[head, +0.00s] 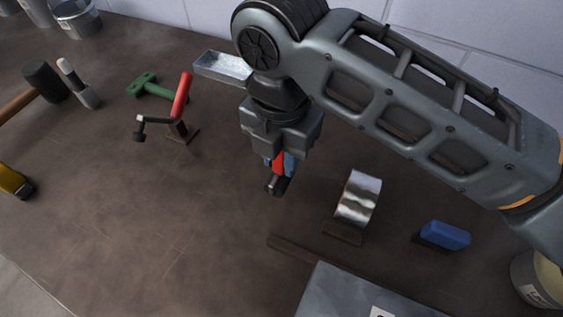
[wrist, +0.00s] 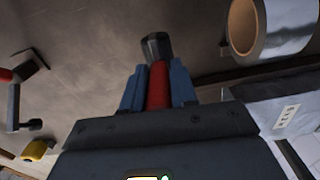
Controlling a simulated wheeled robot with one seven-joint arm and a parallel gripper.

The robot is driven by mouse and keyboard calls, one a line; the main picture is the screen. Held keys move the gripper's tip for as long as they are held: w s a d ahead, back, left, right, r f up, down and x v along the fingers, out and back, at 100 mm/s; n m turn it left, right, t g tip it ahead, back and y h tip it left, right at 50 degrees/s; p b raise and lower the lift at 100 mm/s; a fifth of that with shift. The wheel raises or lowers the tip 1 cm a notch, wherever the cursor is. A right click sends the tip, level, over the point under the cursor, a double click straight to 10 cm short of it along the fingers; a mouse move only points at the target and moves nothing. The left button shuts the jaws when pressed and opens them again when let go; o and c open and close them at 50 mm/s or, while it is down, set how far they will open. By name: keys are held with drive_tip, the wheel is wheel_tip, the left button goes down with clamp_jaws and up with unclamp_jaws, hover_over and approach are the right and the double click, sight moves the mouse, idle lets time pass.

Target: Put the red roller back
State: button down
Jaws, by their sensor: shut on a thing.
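My gripper (head: 280,165) points down over the middle of the brown bench. Its blue fingers are shut on a red tool (head: 277,163) with a dark cylindrical end (head: 276,187) below. In the wrist view the red tool (wrist: 158,88) stands between both fingers, its dark end sticking out past them. Its upper part is hidden by the gripper. I cannot tell whether the dark end touches the bench. Another red bar (head: 182,95) rises tilted from a small brown stand with a dark crank at the left.
A metal tray (head: 223,67), green tool (head: 155,87) and mallets are behind and left.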

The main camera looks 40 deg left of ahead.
sight(281, 169)
drive_tip(key=shift+f, duration=1.6)
drive_tip(key=shift+f, duration=0.15)
drive_tip(key=c, duration=0.9)
unclamp_jaws()
wheel_tip(281, 169, up, 12)
drive_tip(key=shift+r+b, duration=0.2)
drive_tip(key=shift+b, duration=0.35)
drive_tip(key=shift+s, duration=0.1)
